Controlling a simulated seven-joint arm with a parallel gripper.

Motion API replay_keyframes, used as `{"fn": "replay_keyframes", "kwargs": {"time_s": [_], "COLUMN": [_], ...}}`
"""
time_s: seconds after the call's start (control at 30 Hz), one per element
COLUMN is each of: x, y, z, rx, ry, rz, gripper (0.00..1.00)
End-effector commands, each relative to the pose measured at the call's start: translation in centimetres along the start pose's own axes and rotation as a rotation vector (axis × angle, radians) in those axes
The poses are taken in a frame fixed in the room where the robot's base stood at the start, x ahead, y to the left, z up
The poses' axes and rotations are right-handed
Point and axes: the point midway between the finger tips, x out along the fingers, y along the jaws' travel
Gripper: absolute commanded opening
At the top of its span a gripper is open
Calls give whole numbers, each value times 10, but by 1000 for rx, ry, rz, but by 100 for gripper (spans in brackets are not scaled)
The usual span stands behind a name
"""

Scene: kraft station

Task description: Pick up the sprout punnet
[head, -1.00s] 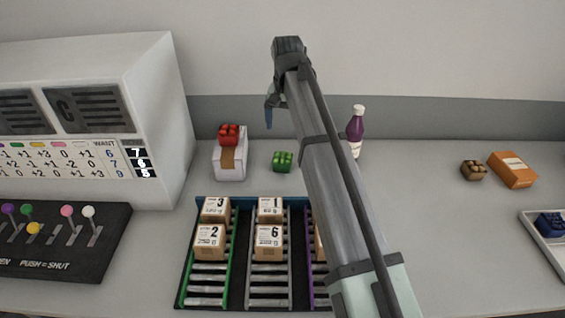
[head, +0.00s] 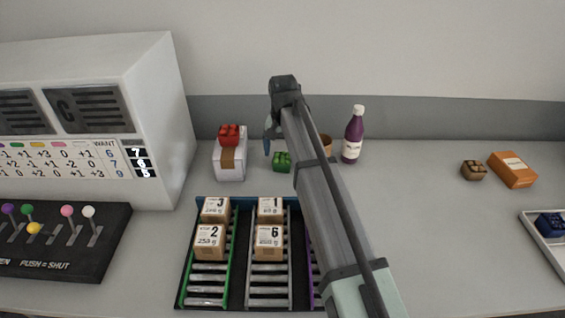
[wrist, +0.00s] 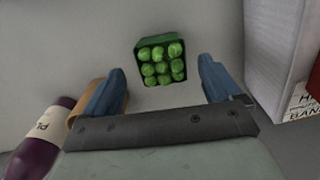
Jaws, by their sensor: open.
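The sprout punnet is a small green tray of round green sprouts. It stands on the counter behind the box rack in the head view (head: 282,162). In the wrist view the punnet (wrist: 161,62) lies ahead of my gripper, between the lines of the two fingers. My gripper (wrist: 163,85) is open and empty, with blue fingers apart and not touching the punnet. In the head view the gripper (head: 268,140) hangs above and just left of the punnet, its far finger mostly hidden by the arm.
A white box with a red block on top (head: 229,160) stands left of the punnet. A purple bottle (head: 353,136) and a partly hidden brown round item (head: 326,146) stand to the right. The roller rack (head: 210,282) with numbered cartons is in front.

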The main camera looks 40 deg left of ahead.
Motion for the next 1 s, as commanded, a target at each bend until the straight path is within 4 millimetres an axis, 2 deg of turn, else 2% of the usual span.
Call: {"fn": "replay_keyframes", "kwargs": {"time_s": [0.3,0.57,1.0], "x": [40,44,44], "y": [-2,-2,-2], "z": [-2,-2,-2], "rx": [0,-1,0], "ry": [0,1,1], "rz": [0,0,0], "gripper": [92,92,51]}}
